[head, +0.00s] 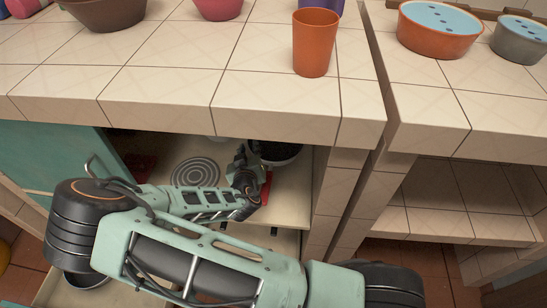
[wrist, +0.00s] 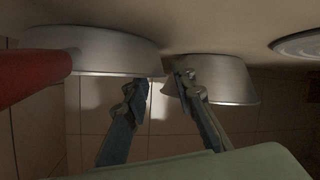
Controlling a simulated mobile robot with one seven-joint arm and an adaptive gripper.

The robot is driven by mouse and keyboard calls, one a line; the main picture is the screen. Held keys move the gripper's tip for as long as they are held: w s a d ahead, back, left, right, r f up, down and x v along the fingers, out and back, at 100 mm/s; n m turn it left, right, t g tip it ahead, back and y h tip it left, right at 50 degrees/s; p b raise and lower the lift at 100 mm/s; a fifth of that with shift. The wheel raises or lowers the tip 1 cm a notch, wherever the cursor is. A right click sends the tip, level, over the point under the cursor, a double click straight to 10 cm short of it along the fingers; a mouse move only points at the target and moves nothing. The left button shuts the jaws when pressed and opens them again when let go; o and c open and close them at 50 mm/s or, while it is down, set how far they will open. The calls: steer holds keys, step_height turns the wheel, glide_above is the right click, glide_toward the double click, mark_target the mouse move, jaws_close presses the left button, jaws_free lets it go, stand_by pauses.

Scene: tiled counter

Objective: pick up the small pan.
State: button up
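A metal pan (wrist: 105,50) with a thick red handle (wrist: 30,72) stands on the cabinet shelf; the wrist view shows it upside down at the left. In the head view its dark inside (head: 280,150) shows under the counter edge, and part of the red handle (head: 265,188) shows beside my arm. My gripper (head: 246,165) is inside the cabinet. In the wrist view its two fingers (wrist: 158,88) are apart, with nothing seen between them. The left finger overlaps the pan's right side; I cannot tell whether it touches. The right finger overlaps a second metal vessel.
The second metal vessel (wrist: 225,80) is close beside the pan. A ringed disc (head: 195,172) lies on the shelf. The counter (head: 165,95) overhangs my arm, and a teal door (head: 60,155) is at left. An orange cup (head: 315,45) stands above.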

steer(key=x, duration=0.2)
steer(key=shift+w+f+b, duration=0.2)
steer(key=shift+w+b, duration=0.1)
jaws_close()
steer(key=shift+r, duration=0.1)
